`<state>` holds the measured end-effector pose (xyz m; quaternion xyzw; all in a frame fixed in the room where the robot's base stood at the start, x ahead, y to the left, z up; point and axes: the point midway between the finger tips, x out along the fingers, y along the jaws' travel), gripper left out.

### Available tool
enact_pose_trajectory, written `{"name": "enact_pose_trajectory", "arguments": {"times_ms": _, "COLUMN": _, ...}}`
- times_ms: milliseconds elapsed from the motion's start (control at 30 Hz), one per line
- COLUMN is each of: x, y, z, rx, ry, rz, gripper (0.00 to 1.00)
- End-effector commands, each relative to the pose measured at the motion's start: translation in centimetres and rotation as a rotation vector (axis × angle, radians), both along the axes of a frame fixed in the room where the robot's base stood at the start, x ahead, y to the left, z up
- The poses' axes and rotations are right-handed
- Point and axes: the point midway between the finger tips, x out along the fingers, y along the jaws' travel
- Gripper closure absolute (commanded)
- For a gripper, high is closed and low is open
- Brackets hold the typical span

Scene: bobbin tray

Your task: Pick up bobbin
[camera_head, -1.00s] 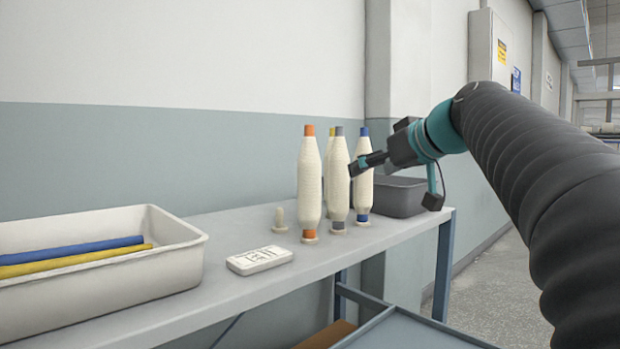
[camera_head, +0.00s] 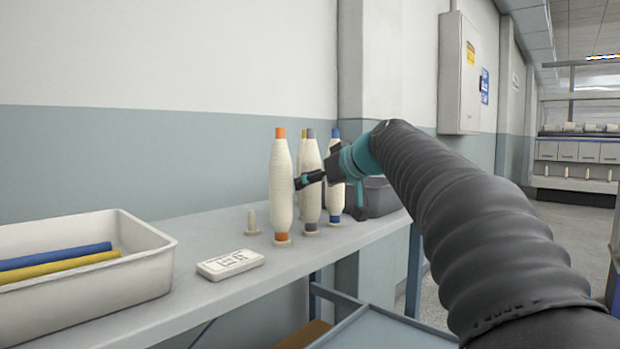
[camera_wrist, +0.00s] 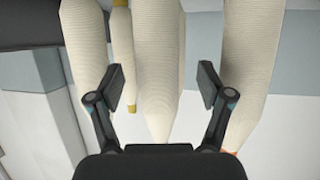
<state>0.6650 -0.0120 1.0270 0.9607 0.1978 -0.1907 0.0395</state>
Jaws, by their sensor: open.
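Several tall cream bobbins stand upright on the shelf: an orange-tipped one (camera_head: 281,185) at left, a grey-tipped one (camera_head: 310,160) in the middle and a blue-tipped one (camera_head: 335,155) at right. A yellow-tipped one, mostly hidden, is behind; its yellow end shows in the wrist view (camera_wrist: 133,107). My gripper (camera_head: 308,180) is open at mid-height in front of the grey-tipped bobbin. In the wrist view its fingers (camera_wrist: 160,85) appear on either side of the middle bobbin (camera_wrist: 158,60), with gaps. The wrist view is inverted, and that bobbin's tip is hidden.
An empty peg (camera_head: 252,222) stands left of the bobbins. A white labelled box (camera_head: 230,265) lies in front. A cream tray (camera_head: 150,262) with blue and yellow tubes is at left. A dark grey bin (camera_head: 382,198) stands behind my gripper at the shelf's right end.

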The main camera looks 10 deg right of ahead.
Motion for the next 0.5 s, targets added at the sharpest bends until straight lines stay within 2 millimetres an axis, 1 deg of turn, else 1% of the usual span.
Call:
{"name": "enact_pose_trajectory", "arguments": {"times_ms": 33, "x": 0.8, "y": 0.2, "z": -0.4, "rx": 0.001, "ry": 0.004, "rz": 0.002, "gripper": 0.21}}
{"name": "enact_pose_trajectory", "arguments": {"times_ms": 100, "x": 1.7, "y": 0.5, "z": -0.7, "rx": 0.000, "ry": 0.002, "rz": 0.003, "gripper": 0.21}}
{"name": "enact_pose_trajectory", "arguments": {"times_ms": 200, "x": 2.6, "y": 0.9, "z": -1.2, "rx": 0.000, "ry": 0.003, "rz": 0.002, "gripper": 0.21}}
{"name": "enact_pose_trajectory", "arguments": {"times_ms": 433, "x": 2.8, "y": 1.0, "z": -1.3, "rx": 0.000, "ry": 0.001, "rz": 0.000, "gripper": 0.21}}
{"name": "enact_pose_trajectory", "arguments": {"times_ms": 467, "x": 2.8, "y": 0.9, "z": -1.3, "rx": 0.000, "ry": 0.001, "rz": 0.000, "gripper": 0.24}}
{"name": "enact_pose_trajectory", "arguments": {"times_ms": 500, "x": 2.8, "y": 0.9, "z": -1.4, "rx": 0.000, "ry": 0.001, "rz": 0.000, "gripper": 0.34}}
